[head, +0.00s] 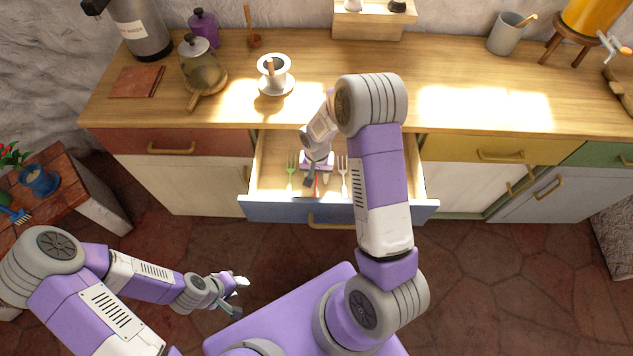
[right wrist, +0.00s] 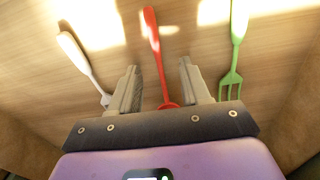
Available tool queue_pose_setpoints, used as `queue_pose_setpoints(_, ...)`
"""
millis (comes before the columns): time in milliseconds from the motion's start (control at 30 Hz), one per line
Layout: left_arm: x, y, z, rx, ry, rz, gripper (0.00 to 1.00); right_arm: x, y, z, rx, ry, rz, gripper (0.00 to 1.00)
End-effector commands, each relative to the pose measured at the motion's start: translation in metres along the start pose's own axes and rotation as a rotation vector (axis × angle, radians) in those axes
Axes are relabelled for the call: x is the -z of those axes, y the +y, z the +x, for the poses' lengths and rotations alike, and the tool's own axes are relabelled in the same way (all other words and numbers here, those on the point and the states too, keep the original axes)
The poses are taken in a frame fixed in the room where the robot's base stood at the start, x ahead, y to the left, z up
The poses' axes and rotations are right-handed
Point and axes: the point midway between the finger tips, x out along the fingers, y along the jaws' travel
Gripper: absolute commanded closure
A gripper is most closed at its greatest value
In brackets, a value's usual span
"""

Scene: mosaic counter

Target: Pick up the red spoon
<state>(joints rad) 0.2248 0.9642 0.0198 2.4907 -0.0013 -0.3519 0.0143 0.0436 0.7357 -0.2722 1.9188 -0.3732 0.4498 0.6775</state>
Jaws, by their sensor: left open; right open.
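The red spoon (right wrist: 155,48) lies in the open drawer. In the right wrist view its handle runs between the two fingers of my right gripper (right wrist: 159,66), which is open. Its lower end is partly hidden by the gripper body. In the head view only a small red bit of the spoon (head: 317,186) shows beside my right gripper (head: 311,178), which reaches down into the drawer. I cannot tell whether the fingers touch the spoon. My left gripper (head: 238,288) is open and empty, low over the floor, away from the drawer.
A green fork (head: 291,171) and a white fork (head: 343,172) lie on either side in the drawer (head: 270,209). The drawer walls are close around.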

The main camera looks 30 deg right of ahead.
Motion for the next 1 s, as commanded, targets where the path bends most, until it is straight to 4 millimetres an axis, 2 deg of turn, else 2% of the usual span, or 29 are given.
queue_pose_setpoints(233, 0.0, 0.0, 0.001, 0.0, 0.0, 0.0, 0.57, 0.001, -0.001, 0.004, 0.002, 0.002, 0.0, 0.53)
queue_pose_setpoints(500, 0.0, 0.0, 0.001, 0.0, 0.0, 0.0, 0.57, 0.001, -0.001, 0.004, 0.002, 0.002, 0.0, 0.93)
queue_pose_setpoints(567, 0.0, 0.0, 0.001, 0.0, 0.0, 0.0, 0.57, 0.001, -0.001, 0.004, 0.002, 0.002, 0.0, 1.0)
queue_pose_setpoints(833, 0.0, 0.0, 0.0, 0.0, 0.0, 0.0, 0.57, 0.001, -0.001, 0.002, 0.002, 0.002, 0.0, 1.0)
queue_pose_setpoints(1000, 0.0, 0.002, -0.006, 0.0, 0.0, 0.0, 0.57, 0.001, -0.001, -0.019, 0.004, 0.005, 0.002, 1.0)
